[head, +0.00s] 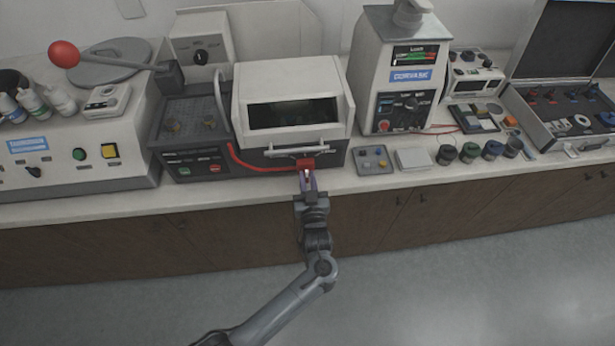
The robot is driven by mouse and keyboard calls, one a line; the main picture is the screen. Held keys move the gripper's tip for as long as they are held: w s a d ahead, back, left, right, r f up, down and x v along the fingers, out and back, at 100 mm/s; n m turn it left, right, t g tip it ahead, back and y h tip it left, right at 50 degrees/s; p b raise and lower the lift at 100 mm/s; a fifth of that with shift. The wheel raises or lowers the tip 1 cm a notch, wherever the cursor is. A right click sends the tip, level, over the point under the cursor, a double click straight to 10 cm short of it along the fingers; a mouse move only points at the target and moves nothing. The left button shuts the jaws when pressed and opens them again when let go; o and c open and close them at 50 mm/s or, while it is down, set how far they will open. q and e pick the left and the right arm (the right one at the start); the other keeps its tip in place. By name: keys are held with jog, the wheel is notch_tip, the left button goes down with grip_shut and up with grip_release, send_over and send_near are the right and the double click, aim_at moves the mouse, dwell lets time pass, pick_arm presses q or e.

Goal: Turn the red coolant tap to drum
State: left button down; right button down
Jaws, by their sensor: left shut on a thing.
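The red coolant tap (306,163) sits at the front right of a white and dark machine with a window. A red hose (250,166) runs along the machine's front to the tap. My left gripper (307,178) reaches up from below and is shut on the tap at the counter's front edge. Its fingers partly hide the tap, and I cannot tell which way the tap points. No drum label is readable. My right gripper is not in view.
The machine's white hood (291,72) has a handle (296,151) just above the tap. The floor in front is clear.

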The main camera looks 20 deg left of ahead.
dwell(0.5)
pick_arm(q)
jog(key=c, duration=1.1)
grip_release()
jog(key=shift+o, duration=0.2)
jog(key=shift+f, duration=0.1)
